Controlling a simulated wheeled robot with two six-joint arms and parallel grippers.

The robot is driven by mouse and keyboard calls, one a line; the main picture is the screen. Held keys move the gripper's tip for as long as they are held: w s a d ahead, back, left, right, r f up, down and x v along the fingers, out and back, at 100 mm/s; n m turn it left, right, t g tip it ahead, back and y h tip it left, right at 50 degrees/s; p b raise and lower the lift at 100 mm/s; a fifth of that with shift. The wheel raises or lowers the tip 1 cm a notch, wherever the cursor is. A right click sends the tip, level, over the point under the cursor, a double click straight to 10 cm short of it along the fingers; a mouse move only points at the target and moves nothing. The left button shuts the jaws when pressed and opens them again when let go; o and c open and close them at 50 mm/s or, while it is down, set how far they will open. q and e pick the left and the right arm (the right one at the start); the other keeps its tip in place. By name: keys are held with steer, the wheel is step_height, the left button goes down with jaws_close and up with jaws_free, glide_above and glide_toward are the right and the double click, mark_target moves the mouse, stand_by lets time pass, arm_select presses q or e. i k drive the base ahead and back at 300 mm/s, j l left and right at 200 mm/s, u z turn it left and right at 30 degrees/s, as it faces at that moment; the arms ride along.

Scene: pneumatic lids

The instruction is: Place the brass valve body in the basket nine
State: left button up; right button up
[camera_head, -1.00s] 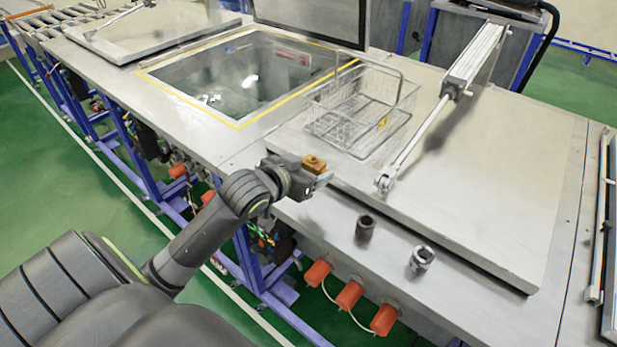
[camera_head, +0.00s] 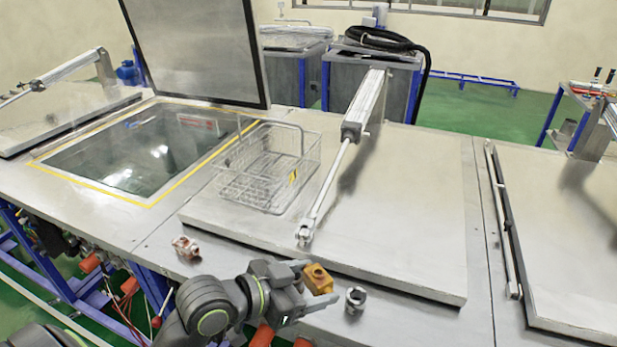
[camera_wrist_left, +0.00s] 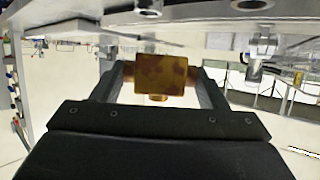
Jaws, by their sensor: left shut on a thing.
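The brass valve body (camera_head: 319,277) is a golden-brown block with a round port on top. My left gripper (camera_head: 314,284) is shut on it and holds it over the front edge of the bench. In the left wrist view the valve body (camera_wrist_left: 162,75) sits between the two fingers. The wire basket (camera_head: 252,192) stands farther back on the bench, up and left of my gripper, with its handle raised and a small yellow tag on its side. It looks empty. The number on the tag is too small to read. My right gripper is not in view.
A steel fitting (camera_head: 355,300) stands just right of the held valve body; a copper-coloured fitting (camera_head: 185,247) lies to the left. A pneumatic cylinder (camera_head: 345,150) slopes over the closed lid (camera_head: 410,200) right of the basket. An open tank (camera_head: 130,155) lies to the left.

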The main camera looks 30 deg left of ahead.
mark_target(248, 195)
steer(key=j+z, duration=0.25)
steer(key=j, duration=0.15)
steer(key=k+j+z, duration=0.2)
steer(key=j, duration=0.2)
steer(key=j+z, duration=0.25)
steer(key=j, duration=0.2)
steer(key=k+j+z, duration=0.25)
steer(key=i+j, duration=0.05)
steer(key=j, duration=0.05)
